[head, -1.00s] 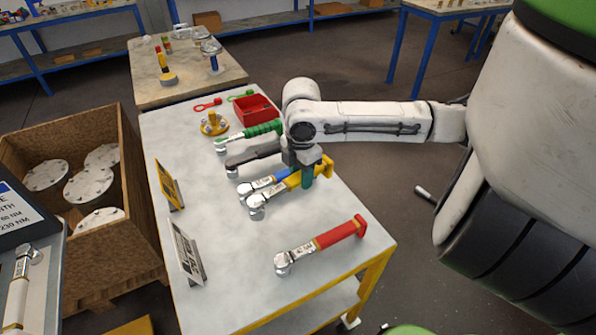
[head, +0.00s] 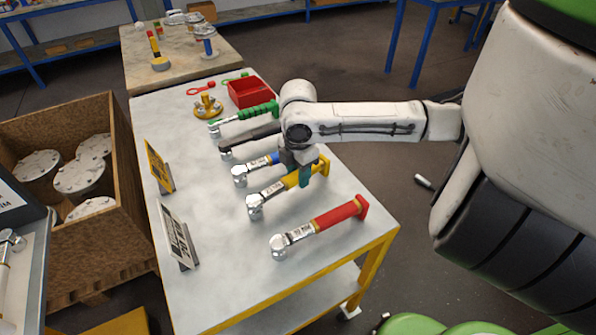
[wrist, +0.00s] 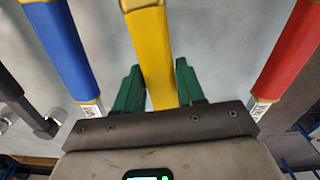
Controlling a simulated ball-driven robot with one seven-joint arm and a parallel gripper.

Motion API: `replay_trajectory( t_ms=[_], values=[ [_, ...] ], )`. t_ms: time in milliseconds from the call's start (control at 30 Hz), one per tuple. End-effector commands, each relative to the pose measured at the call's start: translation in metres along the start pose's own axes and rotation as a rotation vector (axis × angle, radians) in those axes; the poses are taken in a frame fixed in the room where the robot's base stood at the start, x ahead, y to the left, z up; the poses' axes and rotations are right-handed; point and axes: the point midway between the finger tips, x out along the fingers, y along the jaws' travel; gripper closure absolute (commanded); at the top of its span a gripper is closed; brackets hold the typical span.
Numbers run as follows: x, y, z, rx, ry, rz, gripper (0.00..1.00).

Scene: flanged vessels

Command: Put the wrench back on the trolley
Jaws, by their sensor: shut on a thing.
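The yellow-handled wrench (head: 277,188) lies across the grey top of the trolley (head: 215,270), its metal head to the left. My gripper (head: 306,174) is shut on its yellow handle near the right end. In the wrist view the yellow handle (wrist: 150,50) runs between the green fingers of my gripper (wrist: 158,86). The wrench is at or just above the top; I cannot tell if it touches. It sits between the blue-handled wrench (head: 255,167) and the red-handled wrench (head: 320,224), apart from both.
A black wrench (head: 245,142), a green wrench (head: 243,118) and a red bin (head: 249,93) are farther back on the top. Two small signs (head: 159,168) (head: 177,238) stand along the left edge. A wooden crate (head: 100,240) of flanged parts stands left. Clear space surrounds the red wrench.

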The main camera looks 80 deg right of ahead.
Motion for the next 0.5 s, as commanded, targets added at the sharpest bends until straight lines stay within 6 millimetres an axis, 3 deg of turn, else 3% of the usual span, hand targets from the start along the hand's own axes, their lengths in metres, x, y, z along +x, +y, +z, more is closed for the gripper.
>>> replay_trajectory(
  t_ms=[500],
  values=[
    [0.0042, 0.0004, 0.0000, 0.000, 0.000, 0.002, 0.98]
  ],
)
